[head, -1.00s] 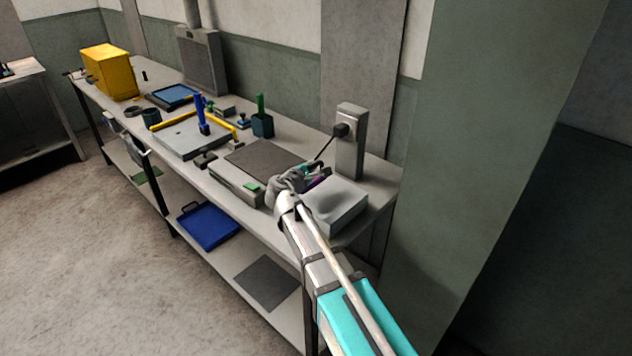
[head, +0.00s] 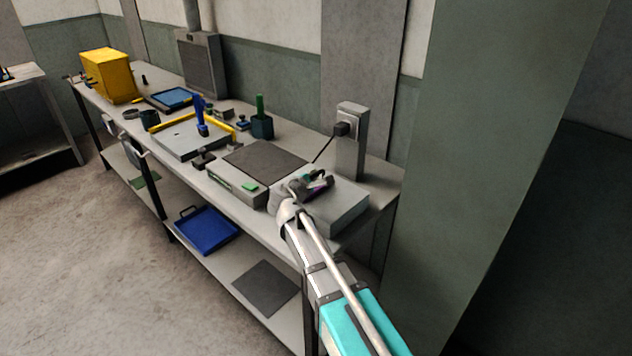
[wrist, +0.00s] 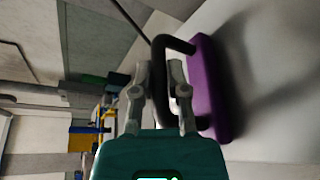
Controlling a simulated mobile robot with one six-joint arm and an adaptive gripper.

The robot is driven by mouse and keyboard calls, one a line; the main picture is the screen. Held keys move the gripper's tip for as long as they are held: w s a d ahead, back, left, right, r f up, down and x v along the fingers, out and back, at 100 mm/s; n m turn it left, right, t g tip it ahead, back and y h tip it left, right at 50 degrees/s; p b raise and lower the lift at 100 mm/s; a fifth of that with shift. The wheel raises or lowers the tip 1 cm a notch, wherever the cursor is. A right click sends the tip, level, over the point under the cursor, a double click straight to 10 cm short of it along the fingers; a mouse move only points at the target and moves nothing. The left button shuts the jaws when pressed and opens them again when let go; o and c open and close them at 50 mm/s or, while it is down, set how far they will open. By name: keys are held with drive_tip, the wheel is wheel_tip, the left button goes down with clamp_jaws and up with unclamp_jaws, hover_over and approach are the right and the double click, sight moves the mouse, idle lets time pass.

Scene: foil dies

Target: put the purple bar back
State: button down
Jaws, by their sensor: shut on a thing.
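The purple bar (wrist: 208,88) has a dark looped handle (wrist: 163,80). In the wrist view my gripper (wrist: 160,85) is shut on that handle. A pale grey surface lies close beside the bar in that view, with a dark shadow on it; I cannot tell whether they touch. In the head view my gripper (head: 308,186) is over the light grey block (head: 338,208) at the right end of the bench.
A dark plate on a low grey unit (head: 264,162) lies left of the gripper, with a green patch at its front. A socket post (head: 351,140) with a black plug and cable stands behind. A green-handled holder (head: 262,126) and a yellow box (head: 109,75) are farther left.

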drive_tip(key=shift+f, duration=0.1)
idle(0.3)
drive_tip(key=c, duration=0.7)
unclamp_jaws()
drive_tip(key=shift+o, duration=0.2)
drive_tip(key=shift+r, duration=0.2)
drive_tip(key=p+v, duration=0.3)
drive_tip(key=v, duration=0.9)
drive_tip(key=shift+f, duration=0.15)
